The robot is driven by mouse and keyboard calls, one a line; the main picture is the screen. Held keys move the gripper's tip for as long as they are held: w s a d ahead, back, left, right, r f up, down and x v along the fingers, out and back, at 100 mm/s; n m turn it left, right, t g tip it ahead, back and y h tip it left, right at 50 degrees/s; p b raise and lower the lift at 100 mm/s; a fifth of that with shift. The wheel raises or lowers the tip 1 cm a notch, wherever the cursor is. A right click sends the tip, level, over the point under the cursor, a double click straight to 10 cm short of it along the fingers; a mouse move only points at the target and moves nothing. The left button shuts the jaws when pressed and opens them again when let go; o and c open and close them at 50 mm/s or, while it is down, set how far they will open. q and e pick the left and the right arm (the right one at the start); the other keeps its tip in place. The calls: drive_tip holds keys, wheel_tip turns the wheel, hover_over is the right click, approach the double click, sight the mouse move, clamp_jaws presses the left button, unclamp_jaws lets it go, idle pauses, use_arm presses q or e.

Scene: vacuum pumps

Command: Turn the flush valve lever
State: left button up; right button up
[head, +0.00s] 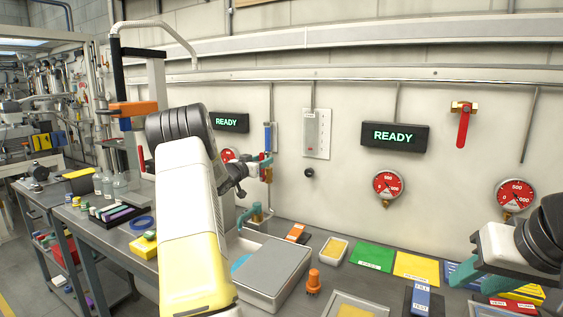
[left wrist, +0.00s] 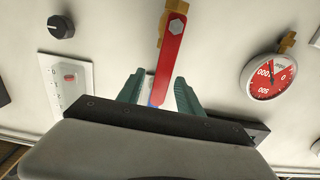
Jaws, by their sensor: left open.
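In the left wrist view a red lever (left wrist: 170,55) on a brass valve lies between the teal fingers of my left gripper (left wrist: 159,85). The fingers are open on either side of it, with a gap visible on the right. In the head view my left gripper (head: 266,167) is at the wall, left of the black knob, and hides much of this lever. Another red lever (head: 463,130) hangs down from a brass valve at upper right. My right gripper (head: 465,266) is low at the right edge, partly cut off.
Red gauges (head: 388,185) and a READY display (head: 395,136) are on the wall. A black knob (head: 309,172) is right of my left gripper. The bench holds a grey box (head: 275,262), an orange piece (head: 313,281) and green (head: 372,256) and yellow (head: 416,267) mats.

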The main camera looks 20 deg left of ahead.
use_arm(q)
drive_tip(key=shift+s+a, duration=0.1)
drive_tip(key=shift+s, duration=0.8)
drive_tip(key=shift+s, duration=0.1)
drive_tip(key=s, duration=0.3)
drive_tip(key=s+a, duration=0.1)
drive_tip(key=s, duration=0.1)
drive_tip(key=shift+s, duration=0.35)
drive_tip(key=s+d+r+n+g+y, duration=0.1)
drive_tip(key=s+d+r+g+y, duration=0.1)
drive_tip(key=s+d+r, duration=0.4)
drive_tip(key=s+d+r+n+g+y, duration=0.1)
drive_tip(key=s+d+r+g+y, duration=0.1)
drive_tip(key=s+d, duration=0.35)
drive_tip(key=s+d+f+g+h, duration=0.1)
drive_tip(key=s+d+f+g, duration=0.1)
drive_tip(key=s+d, duration=0.4)
drive_tip(key=s+d+f+g+h, duration=0.1)
drive_tip(key=s+d+f+g, duration=0.2)
drive_tip(key=s, duration=0.9)
drive_tip(key=s+d+f+m+g+h, duration=0.1)
drive_tip(key=s+d+f+g, duration=0.1)
drive_tip(key=s+d, duration=0.8)
drive_tip(key=shift+f+g+h, duration=0.3)
drive_tip(key=shift+f, duration=0.25)
